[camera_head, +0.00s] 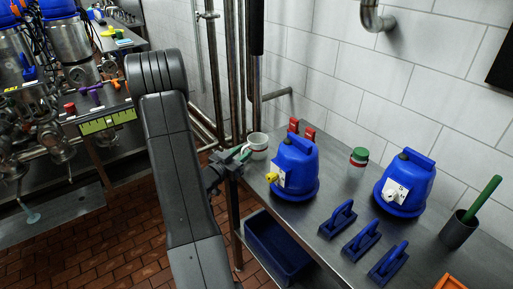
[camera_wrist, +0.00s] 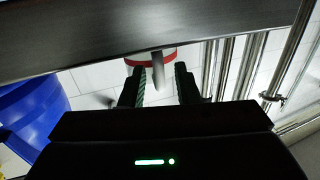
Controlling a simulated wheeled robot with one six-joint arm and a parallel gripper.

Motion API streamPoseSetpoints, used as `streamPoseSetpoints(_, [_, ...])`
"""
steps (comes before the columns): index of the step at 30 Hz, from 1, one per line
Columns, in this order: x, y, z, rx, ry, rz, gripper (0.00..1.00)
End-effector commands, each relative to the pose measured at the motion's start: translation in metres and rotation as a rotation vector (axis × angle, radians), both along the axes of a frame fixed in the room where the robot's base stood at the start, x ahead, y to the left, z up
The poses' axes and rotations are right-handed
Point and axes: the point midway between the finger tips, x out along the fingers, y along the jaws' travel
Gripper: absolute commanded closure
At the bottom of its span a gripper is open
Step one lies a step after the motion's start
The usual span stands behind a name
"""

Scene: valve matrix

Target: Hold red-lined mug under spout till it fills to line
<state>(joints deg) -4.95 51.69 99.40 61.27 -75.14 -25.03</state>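A white mug (camera_head: 258,141) stands near the left end of the steel counter, beside the wall pipes. In the wrist view the mug (camera_wrist: 155,55) shows a red band, and its pale handle points toward me between the fingers. My gripper (camera_head: 240,155) is at the mug's left side in the head view. In the wrist view my gripper (camera_wrist: 161,84) is open, its green-padded fingers apart on either side of the handle, with gaps showing. A blue dispenser (camera_head: 294,167) with a yellow spout (camera_head: 272,177) stands right of the mug. The mug's inside level cannot be seen.
A second blue dispenser (camera_head: 405,184) with a white spout stands farther right. A green-topped container (camera_head: 358,157), several blue brushes (camera_head: 360,241) and a dark holder (camera_head: 458,229) are on the counter (camera_head: 325,265). A blue bin (camera_head: 276,248) is below. Vertical pipes (camera_head: 230,75) rise behind the gripper.

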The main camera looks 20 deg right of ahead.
Motion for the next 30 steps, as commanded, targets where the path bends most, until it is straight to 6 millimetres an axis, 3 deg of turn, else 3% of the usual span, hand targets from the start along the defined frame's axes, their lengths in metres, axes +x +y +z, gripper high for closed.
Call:
streamPoseSetpoints(9, [0.0049,-0.0065,-0.0005,-0.001,0.001,0.000,0.71])
streamPoseSetpoints(10, [0.0049,-0.0065,-0.0004,-0.001,0.001,0.000,0.73])
streamPoseSetpoints(14, [0.0048,-0.0064,-0.0003,-0.001,0.001,0.000,0.99])
streamPoseSetpoints(15, [0.0048,-0.0063,-0.0003,-0.001,0.001,0.000,1.00])
streamPoseSetpoints(30, [0.0050,-0.0064,0.0087,-0.001,-0.002,0.000,1.00])
